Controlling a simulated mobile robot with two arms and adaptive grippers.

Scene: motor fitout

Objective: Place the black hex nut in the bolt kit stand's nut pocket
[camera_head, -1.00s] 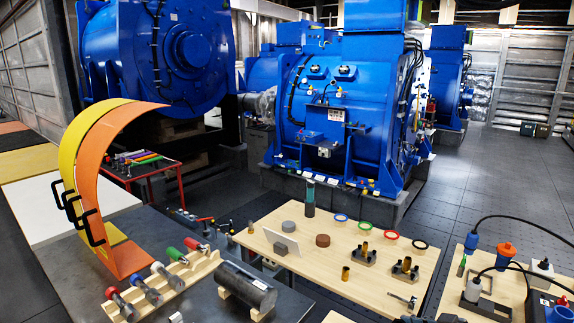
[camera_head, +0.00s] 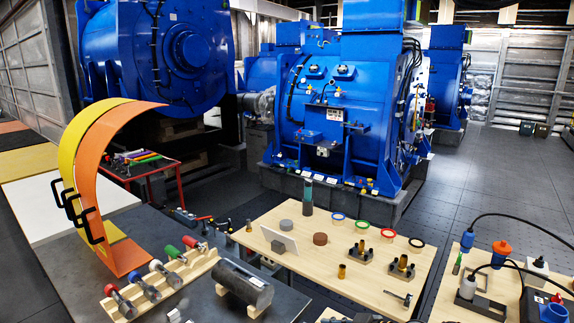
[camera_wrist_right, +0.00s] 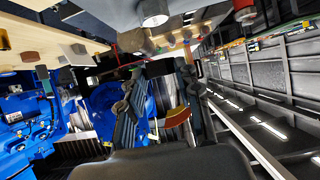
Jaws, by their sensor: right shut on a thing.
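My right gripper (camera_wrist_right: 160,82) shows in the wrist view, its two dark fingers reaching up into the picture. It is shut on a small dark piece (camera_wrist_right: 159,67) between the fingertips, which I take for the black hex nut; its shape is too unclear to confirm. In the head view only a dark bit at the bottom edge may be my right arm. A wooden stand (camera_head: 203,268) with several colour-ended bolts lies at the lower left and looks like the bolt kit stand. I cannot make out its nut pocket. My left gripper is not in view.
A dark cylinder (camera_head: 243,284) on wooden cradles lies right of the bolt stand. The light wooden table (camera_head: 330,285) carries coloured rings, discs and two dark blocks with brass sleeves (camera_head: 359,252). A tall orange and yellow arch (camera_head: 88,200) stands at left.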

